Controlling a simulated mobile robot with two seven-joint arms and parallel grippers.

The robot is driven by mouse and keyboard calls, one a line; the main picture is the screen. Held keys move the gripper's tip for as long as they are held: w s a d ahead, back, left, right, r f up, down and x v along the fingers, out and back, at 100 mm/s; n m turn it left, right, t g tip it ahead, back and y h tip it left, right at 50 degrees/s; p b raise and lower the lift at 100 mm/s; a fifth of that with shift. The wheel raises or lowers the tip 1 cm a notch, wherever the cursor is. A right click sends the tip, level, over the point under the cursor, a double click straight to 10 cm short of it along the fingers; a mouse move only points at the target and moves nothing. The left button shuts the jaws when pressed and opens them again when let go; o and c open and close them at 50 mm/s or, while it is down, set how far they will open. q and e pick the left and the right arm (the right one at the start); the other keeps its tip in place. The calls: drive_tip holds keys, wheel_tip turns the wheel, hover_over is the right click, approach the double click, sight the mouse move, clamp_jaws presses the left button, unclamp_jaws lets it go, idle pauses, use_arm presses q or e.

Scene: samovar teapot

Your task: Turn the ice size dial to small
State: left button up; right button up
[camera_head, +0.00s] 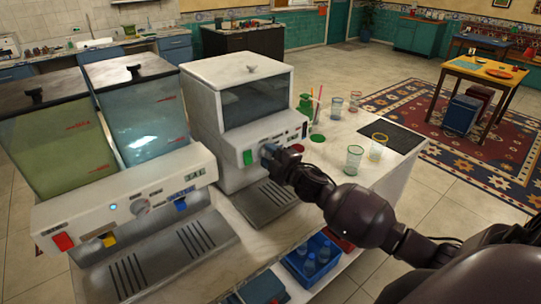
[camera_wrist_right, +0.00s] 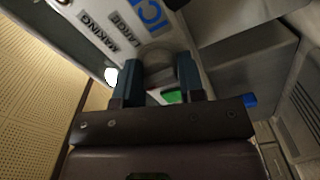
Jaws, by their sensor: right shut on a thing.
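The white ice machine (camera_head: 210,110) stands on the counter with a dark window and a front control panel. My right gripper (camera_head: 267,152) is at this panel, just right of a green button (camera_head: 247,158), and covers the dial in the head view. In the right wrist view my right gripper (camera_wrist_right: 171,74) has its two blue-grey fingers on either side of the round grey dial (camera_wrist_right: 168,58) and is shut on it. Labels reading "ICE", "LARGE" and "MAKING" show beside it. The dial's pointer is too unclear to read. My left gripper is not in view.
A two-tank drink dispenser (camera_head: 130,185) stands left of the ice machine. Several glasses, including a yellow-rimmed one (camera_head: 377,147), and a black mat (camera_head: 391,137) are on the counter at right. A blue crate of bottles (camera_head: 330,268) sits below, near my right arm.

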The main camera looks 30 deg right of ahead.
drive_tip(key=o, duration=0.9)
drive_tip(key=s, duration=0.7)
drive_tip(key=s+b, duration=0.1)
drive_tip(key=s, duration=0.2)
drive_tip(key=shift+s+d, duration=0.4)
drive_tip(key=s+a+f+m+g, duration=0.2)
drive_tip(key=s+a+f+m, duration=0.1)
drive_tip(key=s+f, duration=0.3)
drive_tip(key=s+a+f+m+g+h, duration=0.1)
drive_tip(key=s+a+f+m, duration=0.3)
drive_tip(key=f, duration=0.5)
drive_tip(key=s+a+f+m+g, duration=0.3)
drive_tip(key=s+a+f+m, duration=0.1)
drive_tip(key=s+f+m, duration=0.3)
drive_tip(key=shift+s+a+f+h, duration=0.1)
drive_tip(key=shift+s+h, duration=0.1)
drive_tip(key=shift+s, duration=0.35)
drive_tip(key=shift+s+a+f+h, duration=0.1)
drive_tip(key=shift+s+h, duration=0.1)
drive_tip(key=shift+s, duration=0.3)
